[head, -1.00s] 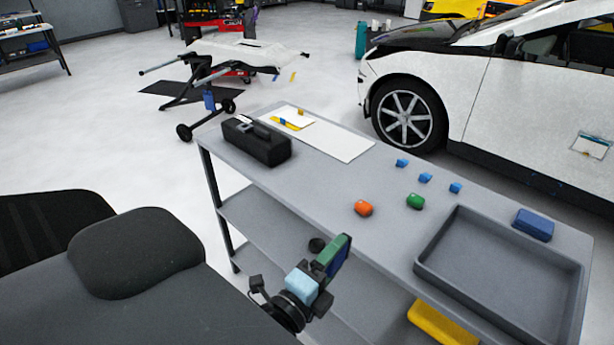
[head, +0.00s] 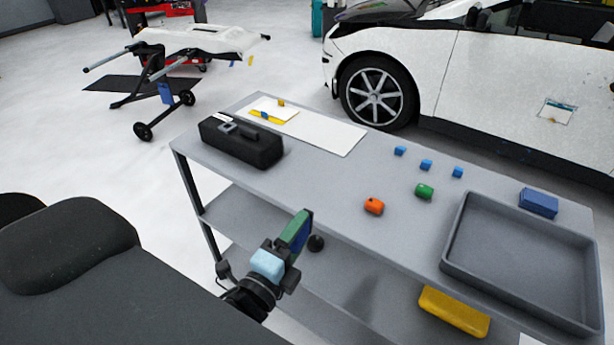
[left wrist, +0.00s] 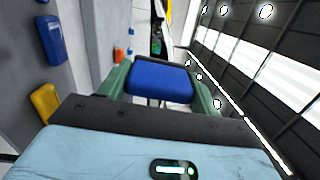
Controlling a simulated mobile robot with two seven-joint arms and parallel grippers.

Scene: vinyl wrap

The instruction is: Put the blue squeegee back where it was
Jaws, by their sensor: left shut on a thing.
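My left gripper (head: 301,229), with green fingers, is shut on the blue squeegee, a flat blue block. The squeegee (left wrist: 160,80) shows clearly between the two green fingers in the left wrist view. In the head view only a dark blue sliver of it shows beside the near finger. The gripper is in front of the near long side of the grey cart (head: 330,185), apart from its top. My right gripper is not in view.
A black toolbox (head: 241,143) and a white sheet (head: 335,138) occupy the cart's left end. Orange (head: 374,206) and green (head: 424,191) pieces and small blue cubes lie mid-top. An empty grey tray (head: 452,236) and a blue block (head: 538,202) are at right. A yellow block (head: 454,310) lies below.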

